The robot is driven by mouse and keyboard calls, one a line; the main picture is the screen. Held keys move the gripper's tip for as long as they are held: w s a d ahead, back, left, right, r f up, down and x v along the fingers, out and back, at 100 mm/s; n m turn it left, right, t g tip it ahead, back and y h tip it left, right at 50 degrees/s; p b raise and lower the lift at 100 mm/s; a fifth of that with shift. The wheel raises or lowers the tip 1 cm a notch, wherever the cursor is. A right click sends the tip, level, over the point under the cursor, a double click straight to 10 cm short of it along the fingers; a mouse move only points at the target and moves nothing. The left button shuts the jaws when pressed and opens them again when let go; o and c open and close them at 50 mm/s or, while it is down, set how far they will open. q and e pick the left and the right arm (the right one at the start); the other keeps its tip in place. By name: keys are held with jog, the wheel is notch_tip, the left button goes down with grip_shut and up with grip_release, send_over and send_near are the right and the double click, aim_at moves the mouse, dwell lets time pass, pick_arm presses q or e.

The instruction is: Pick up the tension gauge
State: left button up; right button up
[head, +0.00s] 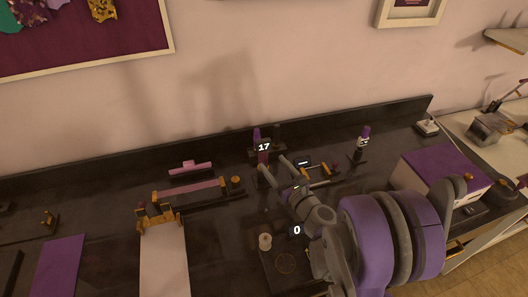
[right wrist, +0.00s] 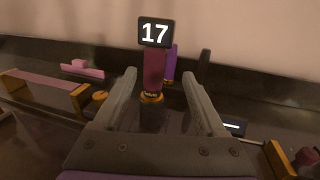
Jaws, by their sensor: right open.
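A maroon upright device with a dark display reading 17 (head: 263,157) stands near the back of the dark bench; it looks like the tension gauge. In the right wrist view the same gauge (right wrist: 154,68) is upright with a gold ring low on its body. My right gripper (head: 272,163) is open, its fingertips pointing at the gauge. In the right wrist view the gauge appears between the two fingers (right wrist: 158,76), with gaps on both sides. The gauge's base is partly hidden by the gripper. My left gripper is not in view.
A purple post (right wrist: 171,63) stands just behind the gauge. A pink bar (head: 190,168) and a gold-ended frame (head: 190,190) lie to the left. A small gold stand (head: 320,172), a purple-capped bottle (head: 363,137) and a purple-topped box (head: 440,170) are to the right.

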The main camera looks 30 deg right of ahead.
aim_at(267, 157)
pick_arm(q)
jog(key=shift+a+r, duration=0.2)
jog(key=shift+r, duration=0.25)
pick_arm(e)
jog(key=w, duration=0.3)
jog(key=shift+w+a+r, duration=0.15)
jog(key=shift+w+a, duration=0.05)
jog(key=shift+w, duration=0.05)
pick_arm(q)
jog(key=shift+p, duration=0.3)
pick_arm(e)
jog(key=shift+w, duration=0.3)
jog(key=w, duration=0.1)
jog(key=w+p, duration=0.1)
jog(key=w, duration=0.2)
jog(key=shift+w+a+r, duration=0.15)
jog(key=shift+a+r, duration=0.05)
jog(key=shift+r, duration=0.05)
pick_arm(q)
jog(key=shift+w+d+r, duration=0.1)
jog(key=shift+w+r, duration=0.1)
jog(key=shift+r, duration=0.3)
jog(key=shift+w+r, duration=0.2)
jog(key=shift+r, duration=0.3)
pick_arm(e)
jog(key=shift+w+f, duration=0.15)
jog(key=shift+w, duration=0.2)
grip_shut()
